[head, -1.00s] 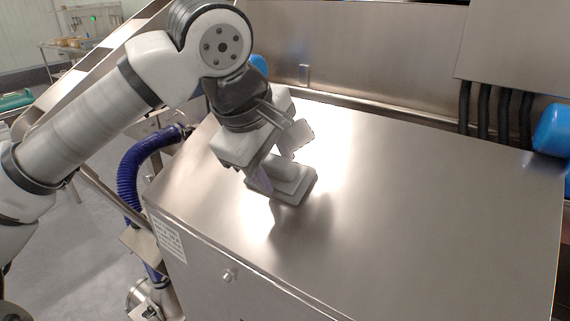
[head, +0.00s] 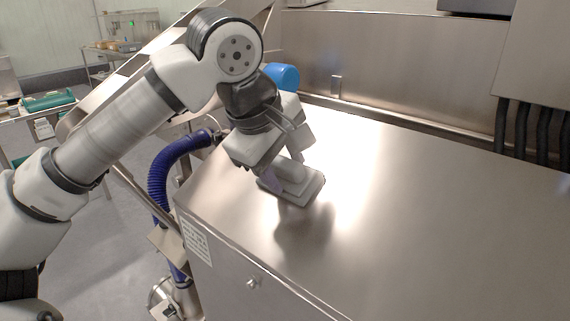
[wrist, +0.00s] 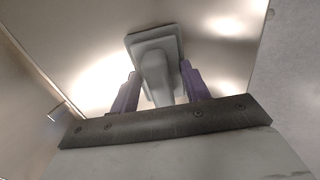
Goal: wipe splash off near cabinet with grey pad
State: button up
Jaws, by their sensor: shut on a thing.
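The grey pad (head: 300,186) is a flat block with a raised grip, seen at the left part of the near cabinet's steel top (head: 400,220). My gripper (head: 284,180) is shut on the pad's grip and holds it from above. In the wrist view, the purple-sided fingers (wrist: 158,92) stand on both sides of the grip of the pad (wrist: 155,42). The pad is at or just above the top; I cannot tell whether it touches. A shadow lies in front of it. No splash can be made out; bright glare covers part of the top.
A steel back panel (head: 400,72) rises behind the cabinet, with black hoses (head: 520,128) at right. A blue rounded object (head: 283,76) is behind my wrist. A blue ribbed hose (head: 160,180) runs beside the cabinet's left edge. The top's right side is clear.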

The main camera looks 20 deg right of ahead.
jog(key=shift+a+r+p, duration=0.2)
jog(key=shift+r+p, duration=0.25)
jog(key=shift+r, duration=0.25)
jog(key=shift+p+v, duration=1.25)
jog(key=shift+v, duration=1)
jog(key=shift+s+f, duration=0.1)
jog(key=shift+s, duration=0.05)
jog(key=p+v, duration=0.1)
jog(key=v, duration=0.2)
jog(key=shift+p, duration=0.4)
jog(key=shift+a, duration=0.1)
